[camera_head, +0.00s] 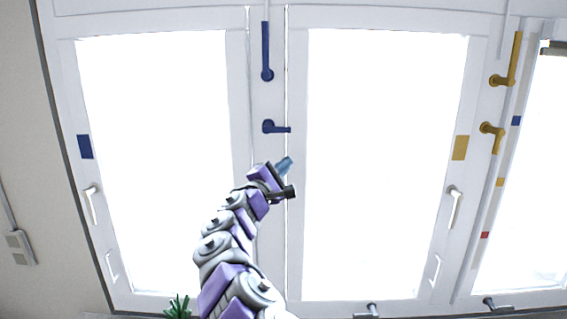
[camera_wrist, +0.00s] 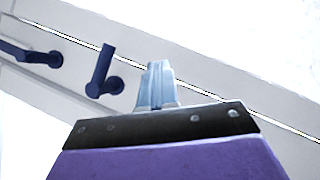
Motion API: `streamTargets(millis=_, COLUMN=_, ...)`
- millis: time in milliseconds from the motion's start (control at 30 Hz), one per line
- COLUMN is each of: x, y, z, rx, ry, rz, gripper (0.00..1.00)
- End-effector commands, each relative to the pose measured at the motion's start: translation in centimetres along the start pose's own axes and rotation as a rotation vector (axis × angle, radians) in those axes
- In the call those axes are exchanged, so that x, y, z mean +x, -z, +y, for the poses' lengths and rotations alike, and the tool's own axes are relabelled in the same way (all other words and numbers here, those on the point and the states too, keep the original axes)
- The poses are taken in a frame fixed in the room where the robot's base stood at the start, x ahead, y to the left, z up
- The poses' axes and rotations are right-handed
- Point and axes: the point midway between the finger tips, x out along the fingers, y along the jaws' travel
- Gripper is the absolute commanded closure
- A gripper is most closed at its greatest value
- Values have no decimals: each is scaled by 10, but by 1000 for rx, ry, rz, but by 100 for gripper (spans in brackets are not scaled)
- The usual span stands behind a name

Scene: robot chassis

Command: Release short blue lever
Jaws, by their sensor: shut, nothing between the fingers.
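The short blue lever (camera_head: 277,127) sits on the white middle post between two windows. It points right, about level, in the head view. In the wrist view the short lever (camera_wrist: 103,73) is just left of my fingers. My gripper (camera_head: 286,163) is below the short lever and apart from it. The gripper's light blue fingers (camera_wrist: 156,84) are shut with nothing between them. A long blue lever (camera_head: 266,50) stands upright above the short one. Its round base and part of its handle (camera_wrist: 32,55) show at the left of the wrist view.
Yellow levers (camera_head: 505,62) (camera_head: 492,136) are on the right post. White window handles (camera_head: 92,204) (camera_head: 454,207) are on both sides. A green plant (camera_head: 178,307) is at the bottom left. The space between my gripper and the short lever looks clear.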

Motion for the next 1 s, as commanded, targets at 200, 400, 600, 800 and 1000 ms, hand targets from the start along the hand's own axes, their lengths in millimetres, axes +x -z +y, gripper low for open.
streamTargets(millis=200, x=-22, y=-2, z=-9, rx=-3, ry=-5, rz=1, gripper=100)
streamTargets(millis=400, x=-43, y=-7, z=-22, rx=-4, ry=-4, rz=2, gripper=100)
streamTargets(millis=600, x=-58, y=-14, z=-35, rx=-1, ry=0, rz=2, gripper=100)
streamTargets(millis=800, x=-66, y=-18, z=-41, rx=-1, ry=2, rz=2, gripper=100)
streamTargets(millis=1000, x=-70, y=-16, z=-40, rx=-1, ry=1, rz=2, gripper=100)
